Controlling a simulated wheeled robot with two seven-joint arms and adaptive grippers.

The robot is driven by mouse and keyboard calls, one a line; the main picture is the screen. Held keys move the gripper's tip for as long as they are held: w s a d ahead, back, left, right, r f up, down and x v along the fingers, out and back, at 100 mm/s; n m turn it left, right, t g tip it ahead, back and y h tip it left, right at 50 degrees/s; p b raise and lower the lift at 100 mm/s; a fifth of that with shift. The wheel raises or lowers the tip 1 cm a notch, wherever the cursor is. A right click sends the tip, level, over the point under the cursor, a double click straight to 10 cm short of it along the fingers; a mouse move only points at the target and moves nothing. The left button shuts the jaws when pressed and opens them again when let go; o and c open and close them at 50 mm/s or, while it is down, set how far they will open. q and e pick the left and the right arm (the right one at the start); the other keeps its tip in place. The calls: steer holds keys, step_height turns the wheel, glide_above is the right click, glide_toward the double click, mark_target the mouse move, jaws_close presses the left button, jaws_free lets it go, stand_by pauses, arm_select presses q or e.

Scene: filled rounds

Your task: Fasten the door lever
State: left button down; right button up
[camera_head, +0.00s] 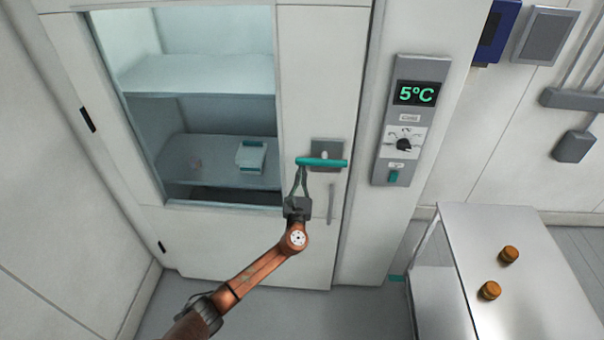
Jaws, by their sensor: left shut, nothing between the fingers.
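The door lever (334,162) is a teal bar on a grey plate (327,146) at the right side of the white cabinet door (305,70). The lever lies about level, pointing left and right. My left gripper (301,168) is shut and empty, with its fingertips at the left end of the lever. I cannot tell whether they touch it. The door looks flush with the cabinet. My right gripper is not in view.
A control panel (410,120) reading 5°C is right of the door. A grey vertical handle (331,204) sits below the lever. A metal table (545,290) with two brown round items (489,290) stands at the lower right. A small teal-edged box (251,157) is on a shelf behind the glass.

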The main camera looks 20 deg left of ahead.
arm_select(q)
steer(key=s+d+f+b, duration=0.2)
steer(key=s+f+b, duration=0.2)
steer(key=s, duration=0.5)
step_height(320, 180, down, 2)
steer(key=shift+s+d+f, duration=0.15)
steer(key=shift+d, duration=0.2)
